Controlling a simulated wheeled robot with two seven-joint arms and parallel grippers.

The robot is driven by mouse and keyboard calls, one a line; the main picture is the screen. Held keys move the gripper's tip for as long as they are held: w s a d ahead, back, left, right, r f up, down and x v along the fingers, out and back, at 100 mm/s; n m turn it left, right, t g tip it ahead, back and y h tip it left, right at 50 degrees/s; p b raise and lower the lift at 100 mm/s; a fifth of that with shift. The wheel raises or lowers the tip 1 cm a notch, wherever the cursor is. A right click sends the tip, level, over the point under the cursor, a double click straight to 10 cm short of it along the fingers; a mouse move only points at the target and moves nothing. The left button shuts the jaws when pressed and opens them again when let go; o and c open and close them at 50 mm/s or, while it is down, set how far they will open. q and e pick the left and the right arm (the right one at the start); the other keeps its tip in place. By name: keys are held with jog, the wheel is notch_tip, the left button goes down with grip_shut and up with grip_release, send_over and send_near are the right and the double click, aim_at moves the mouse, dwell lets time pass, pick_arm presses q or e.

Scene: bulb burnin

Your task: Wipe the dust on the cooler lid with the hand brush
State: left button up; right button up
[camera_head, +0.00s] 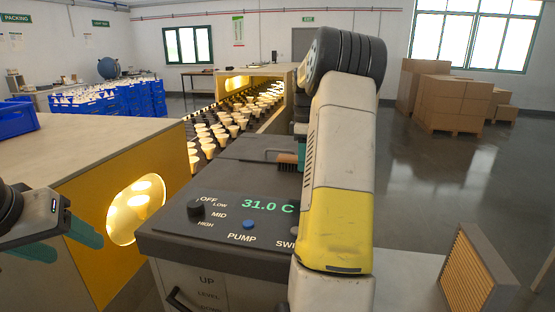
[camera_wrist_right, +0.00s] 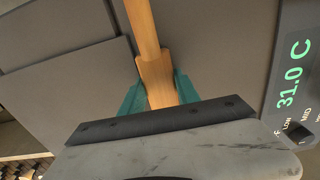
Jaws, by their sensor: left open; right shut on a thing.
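The cooler is the grey box with a dial and a 31.0 C display in the head view; its lid (camera_head: 235,171) is the flat dark top behind the panel, and grey lid panels (camera_wrist_right: 215,45) fill much of the right wrist view. I cannot make out dust on it. My right gripper (camera_wrist_right: 158,90) is shut on the wooden handle of the hand brush (camera_wrist_right: 155,72), over the lid. In the head view my right arm hides most of it; a brown piece, seemingly the brush (camera_head: 288,158), shows beside a teal finger. My left gripper (camera_head: 62,241) is open and empty at the left.
A yellow-sided cabinet (camera_head: 85,262) with a lit round opening stands left of the cooler. A conveyor with several bulbs (camera_head: 225,125) runs behind it. A ribbed filter-like panel (camera_head: 470,272) stands at the lower right. Cartons (camera_head: 440,95) stand far back; the floor at right is clear.

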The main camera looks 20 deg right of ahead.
aim_at(298, 187)
jog(key=shift+s+a, duration=0.95)
jog(key=shift+s, duration=0.25)
jog(key=shift+s+a, duration=0.65)
jog(key=shift+s, duration=0.2)
jog(key=shift+s+a, duration=0.65)
jog(key=shift+s, duration=0.2)
jog(key=shift+s+a+f, duration=0.15)
jog(key=shift+s+a, duration=0.75)
jog(key=shift+s, duration=0.3)
jog(key=shift+r, duration=3.05)
